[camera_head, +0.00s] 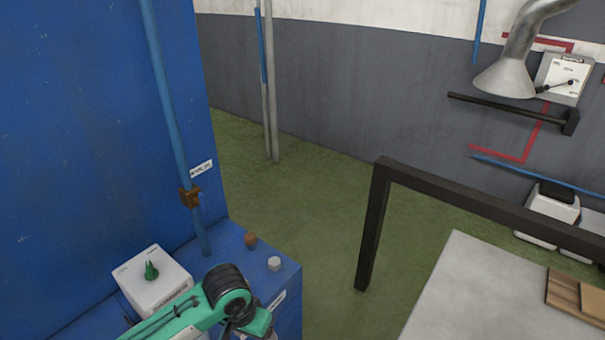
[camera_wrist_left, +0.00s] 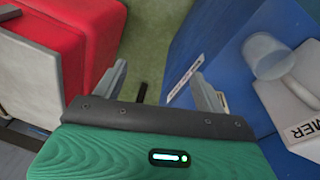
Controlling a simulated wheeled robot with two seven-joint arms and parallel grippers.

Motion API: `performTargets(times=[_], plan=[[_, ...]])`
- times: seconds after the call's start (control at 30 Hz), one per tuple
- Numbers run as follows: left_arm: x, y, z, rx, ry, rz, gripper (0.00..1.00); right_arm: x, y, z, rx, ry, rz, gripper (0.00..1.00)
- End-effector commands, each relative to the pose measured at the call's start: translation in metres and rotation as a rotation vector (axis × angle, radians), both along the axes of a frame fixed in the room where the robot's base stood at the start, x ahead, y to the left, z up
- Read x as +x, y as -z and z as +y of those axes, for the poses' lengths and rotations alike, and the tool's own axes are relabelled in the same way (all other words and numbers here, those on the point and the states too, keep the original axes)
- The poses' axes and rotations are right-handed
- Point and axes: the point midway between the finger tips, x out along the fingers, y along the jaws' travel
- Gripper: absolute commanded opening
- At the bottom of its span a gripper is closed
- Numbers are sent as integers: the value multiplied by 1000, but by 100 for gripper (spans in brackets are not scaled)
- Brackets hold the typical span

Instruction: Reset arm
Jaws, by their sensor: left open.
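My left arm (camera_head: 205,305), green with a black joint, comes in at the bottom left in the head view, in front of the blue cabinet's low ledge. Its fingers cannot be made out there. In the left wrist view my left gripper (camera_wrist_left: 158,75) points down with its two grey fingers spread apart and nothing between them. Green floor shows beyond the fingers. My right gripper is in neither view.
A white box with a green knob (camera_head: 151,271) stands on the blue cabinet (camera_head: 75,130), beside my arm. A brown knob (camera_head: 250,240) and a white knob (camera_head: 274,264) are nearby. A red box (camera_wrist_left: 75,40) lies left of the gripper. A black frame (camera_head: 375,215) stands right; floor between is clear.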

Motion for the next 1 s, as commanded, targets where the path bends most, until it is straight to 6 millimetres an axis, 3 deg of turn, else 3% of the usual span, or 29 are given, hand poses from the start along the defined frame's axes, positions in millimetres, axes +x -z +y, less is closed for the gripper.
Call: performTargets(times=[0.23, 0.43, 0.57, 1.0], plan=[[-37, 8, -19, -116, 26, -67, 73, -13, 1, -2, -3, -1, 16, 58], [-63, 12, -13, -168, -4, -138, 73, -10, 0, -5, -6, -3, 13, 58], [-82, 16, 3, -169, -44, -179, 73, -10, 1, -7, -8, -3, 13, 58], [-150, 28, 86, -15, -186, -235, 73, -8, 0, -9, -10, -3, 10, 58]])
